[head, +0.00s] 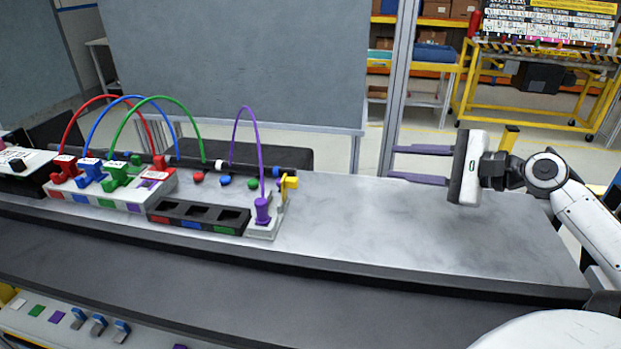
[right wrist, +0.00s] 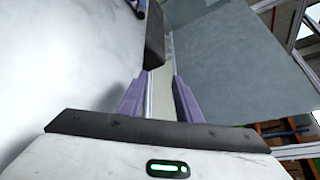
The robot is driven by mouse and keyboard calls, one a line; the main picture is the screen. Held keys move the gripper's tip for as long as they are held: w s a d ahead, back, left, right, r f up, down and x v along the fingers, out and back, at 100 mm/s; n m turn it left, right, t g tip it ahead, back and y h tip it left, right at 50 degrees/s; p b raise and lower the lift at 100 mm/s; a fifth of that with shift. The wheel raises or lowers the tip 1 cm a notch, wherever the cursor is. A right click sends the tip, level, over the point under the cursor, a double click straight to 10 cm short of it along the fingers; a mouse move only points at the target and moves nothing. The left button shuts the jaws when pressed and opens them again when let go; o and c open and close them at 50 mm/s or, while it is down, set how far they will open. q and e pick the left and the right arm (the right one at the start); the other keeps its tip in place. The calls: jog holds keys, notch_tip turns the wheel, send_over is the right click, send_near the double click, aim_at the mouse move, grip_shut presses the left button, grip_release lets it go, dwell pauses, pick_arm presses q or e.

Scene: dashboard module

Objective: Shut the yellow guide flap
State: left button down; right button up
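The yellow guide flap (head: 289,183) is a small bright piece at the right end of the dashboard module. It sits by the end of the black rod, just right of the purple plug (head: 262,211). It is too small to tell its exact angle. My right gripper (head: 394,164) is to the right of the flap, well apart from it, with its fingers pointing left. Its two purple fingers are spread and empty, as the right wrist view (right wrist: 162,76) also shows. The flap cannot be made out in the right wrist view. My left gripper is not in view.
Red, blue and green plugs with arched cables stand on a pale block (head: 100,202) at the left. A black tray (head: 198,219) with several square sockets lies in front. The table (head: 380,225) right of the module is clear. A grey panel (head: 240,60) stands behind.

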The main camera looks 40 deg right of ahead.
aim_at(297, 182)
jog(key=a+m+y, duration=0.1)
jog(key=a+y, duration=0.1)
jog(key=a, duration=0.2)
jog(key=s+a+m+y, duration=0.1)
jog(key=a+m+y, duration=0.1)
jog(key=a+y, duration=0.1)
jog(key=a+m+y, duration=0.1)
jog(key=a+y, duration=0.1)
jog(key=a, duration=0.3)
jog(key=shift+s+a+r+g+y, duration=0.2)
jog(key=shift+s+g+y, duration=0.1)
jog(key=shift+s+g, duration=0.1)
jog(key=shift+a+r+m, duration=0.1)
jog(key=shift+a+m, duration=0.2)
jog(key=shift+m, duration=0.1)
jog(key=shift+w+a+r+y, duration=0.1)
jog(key=shift+a+y, duration=0.2)
jog(key=x, duration=0.9)
jog(key=shift+w+a+b, duration=0.2)
jog(key=shift+w+b, duration=0.15)
jog(key=shift+b, duration=0.05)
jog(key=shift+c, duration=0.2)
grip_shut()
